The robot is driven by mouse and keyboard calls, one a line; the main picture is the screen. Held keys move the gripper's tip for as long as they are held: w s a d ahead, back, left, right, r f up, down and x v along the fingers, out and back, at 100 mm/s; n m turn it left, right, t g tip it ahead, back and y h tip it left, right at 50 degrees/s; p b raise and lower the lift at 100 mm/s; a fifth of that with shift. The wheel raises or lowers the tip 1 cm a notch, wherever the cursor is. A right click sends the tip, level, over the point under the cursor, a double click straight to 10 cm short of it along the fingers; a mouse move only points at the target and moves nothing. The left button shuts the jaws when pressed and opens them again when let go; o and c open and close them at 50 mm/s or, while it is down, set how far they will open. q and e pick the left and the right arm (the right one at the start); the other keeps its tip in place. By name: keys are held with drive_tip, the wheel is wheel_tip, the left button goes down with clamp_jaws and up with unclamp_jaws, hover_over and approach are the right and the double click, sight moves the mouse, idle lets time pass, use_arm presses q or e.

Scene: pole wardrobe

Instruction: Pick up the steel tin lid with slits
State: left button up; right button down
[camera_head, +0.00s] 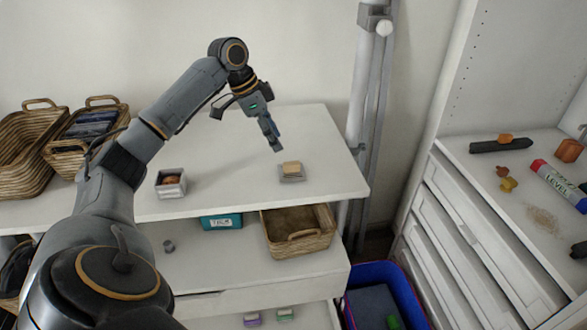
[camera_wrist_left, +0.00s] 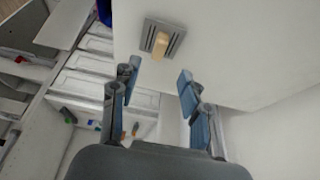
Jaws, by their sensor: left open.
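The steel tin lid with slits (camera_head: 291,177) is a small grey square lying flat on the white shelf top, near its front right part. A tan block-like piece (camera_head: 291,167) sits on it. In the left wrist view the lid (camera_wrist_left: 149,39) shows dark slits on either side of the tan piece (camera_wrist_left: 160,44). My left gripper (camera_head: 275,143) is open and empty, above and behind the lid, fingers pointing down. In the left wrist view its fingers (camera_wrist_left: 155,85) are spread, with the lid beyond their tips. My right gripper is not in view.
A small grey box (camera_head: 171,191) with a brown item stands left on the shelf top (camera_head: 235,180). Wicker baskets (camera_head: 28,150) stand far left. A vertical pole (camera_head: 372,110) rises just past the right edge. The surface around the lid is clear.

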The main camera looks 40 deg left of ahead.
sight(290, 163)
use_arm(q)
drive_tip(key=x, duration=0.3)
drive_tip(key=shift+w+f, duration=0.1)
drive_tip(key=p+x, duration=0.1)
drive_tip(key=x, duration=0.2)
drive_tip(key=shift+d+f, duration=0.1)
drive_tip(key=shift+d, duration=0.1)
drive_tip(key=shift+x, duration=1.2)
drive_tip(key=shift+w+f, duration=0.1)
drive_tip(key=shift+f, duration=0.2)
drive_tip(key=shift+c, duration=0.5)
drive_tip(key=c, duration=0.7)
clamp_jaws()
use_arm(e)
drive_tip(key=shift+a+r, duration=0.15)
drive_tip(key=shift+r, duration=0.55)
